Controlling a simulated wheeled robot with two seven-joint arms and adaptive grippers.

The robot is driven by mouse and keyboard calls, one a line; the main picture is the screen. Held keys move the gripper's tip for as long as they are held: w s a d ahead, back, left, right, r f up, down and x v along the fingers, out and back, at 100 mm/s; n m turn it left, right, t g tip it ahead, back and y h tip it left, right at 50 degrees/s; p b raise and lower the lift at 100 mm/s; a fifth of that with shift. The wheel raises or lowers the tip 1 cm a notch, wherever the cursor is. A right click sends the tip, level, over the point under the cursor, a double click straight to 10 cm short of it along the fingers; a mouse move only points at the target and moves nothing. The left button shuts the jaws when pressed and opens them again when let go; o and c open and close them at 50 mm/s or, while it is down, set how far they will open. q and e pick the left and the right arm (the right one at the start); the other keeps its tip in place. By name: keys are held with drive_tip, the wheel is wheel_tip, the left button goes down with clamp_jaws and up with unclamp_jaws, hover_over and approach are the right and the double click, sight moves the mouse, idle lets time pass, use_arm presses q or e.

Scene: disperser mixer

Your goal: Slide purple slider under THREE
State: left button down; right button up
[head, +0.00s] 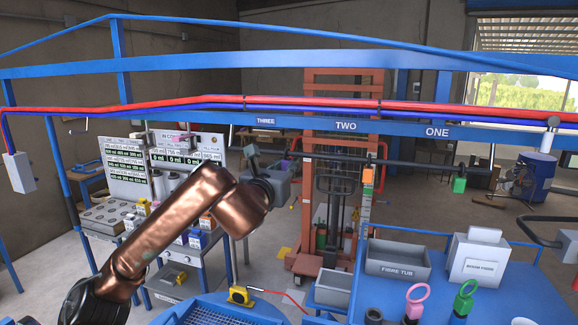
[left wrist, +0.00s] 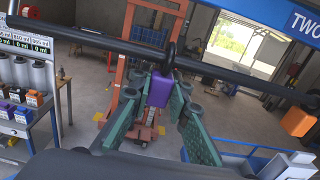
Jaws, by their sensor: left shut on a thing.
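The purple slider (left wrist: 159,91) hangs from a dark horizontal rod (left wrist: 118,46) in the left wrist view. My left gripper (left wrist: 166,88) is shut on it, with a green finger on each side. In the head view my left gripper (head: 281,170) is at the rod's left part, a little right of and below the THREE label (head: 265,121); it largely hides the purple slider there. The orange slider (head: 368,176) hangs below the TWO label (head: 345,125), and the green slider (head: 459,185) below the ONE label (head: 437,132). My right gripper is out of view.
A blue beam with red and blue cables (head: 410,105) runs above the rod. Below stands a blue table with a fibre tub (head: 398,270), a white box (head: 476,258) and ring-handled items. An orange lift (head: 318,240) stands behind. A shelf with containers is at left.

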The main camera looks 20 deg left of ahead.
use_arm(q)
drive_tip(key=shift+a+b, duration=0.3)
drive_tip(key=a+b, duration=0.3)
drive_tip(key=a, duration=0.2)
drive_tip(key=shift+w+a, duration=0.1)
drive_tip(key=shift+a, duration=0.15)
drive_tip(key=c, duration=1.8)
unclamp_jaws()
drive_tip(key=shift+d, duration=0.1)
